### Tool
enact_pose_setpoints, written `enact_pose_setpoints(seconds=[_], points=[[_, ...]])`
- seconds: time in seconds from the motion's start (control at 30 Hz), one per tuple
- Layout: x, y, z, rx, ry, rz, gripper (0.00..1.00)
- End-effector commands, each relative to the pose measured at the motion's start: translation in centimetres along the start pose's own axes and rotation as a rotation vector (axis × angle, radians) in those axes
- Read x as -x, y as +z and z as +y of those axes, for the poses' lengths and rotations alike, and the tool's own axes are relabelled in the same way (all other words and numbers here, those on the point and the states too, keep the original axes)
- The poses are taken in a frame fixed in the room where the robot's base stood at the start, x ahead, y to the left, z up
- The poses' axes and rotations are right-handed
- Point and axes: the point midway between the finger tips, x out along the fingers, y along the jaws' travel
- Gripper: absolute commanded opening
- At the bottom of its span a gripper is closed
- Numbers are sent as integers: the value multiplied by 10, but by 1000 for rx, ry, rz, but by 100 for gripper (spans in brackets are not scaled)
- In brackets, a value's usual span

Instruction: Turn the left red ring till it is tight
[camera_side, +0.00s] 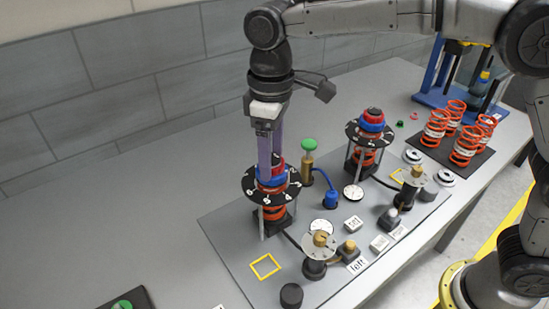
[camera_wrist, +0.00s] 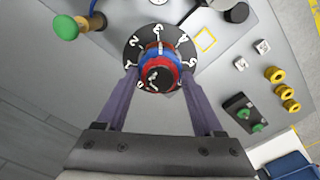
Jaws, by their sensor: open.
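The left red ring (camera_side: 279,168) sits on top of the left stack, above a blue ring (camera_side: 272,182) and a black numbered dial (camera_side: 251,187). In the wrist view the red ring (camera_wrist: 160,75) is near the middle, with a dark centre, and the blue ring (camera_wrist: 158,57) shows behind it. My gripper (camera_wrist: 159,72) is open, with one purple finger on each side of the red ring. In the side view my gripper (camera_side: 271,165) points straight down at the stack and partly hides the ring. I cannot tell whether the fingers touch it.
A matching right stack with its own red ring (camera_side: 375,113) stands behind to the right. A green-topped brass plunger (camera_side: 308,145) stands close beside the left stack. Orange springs (camera_side: 466,145) stand at the back right. A yellow outlined square (camera_side: 265,266) on the plate is empty.

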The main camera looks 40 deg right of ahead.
Motion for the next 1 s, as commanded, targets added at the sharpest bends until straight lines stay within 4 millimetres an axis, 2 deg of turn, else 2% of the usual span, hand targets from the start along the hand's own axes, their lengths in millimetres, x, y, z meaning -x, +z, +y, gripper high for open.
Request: enact_pose_setpoints(seconds=[1.0], points=[[0,0,0,863,0,0,69]])
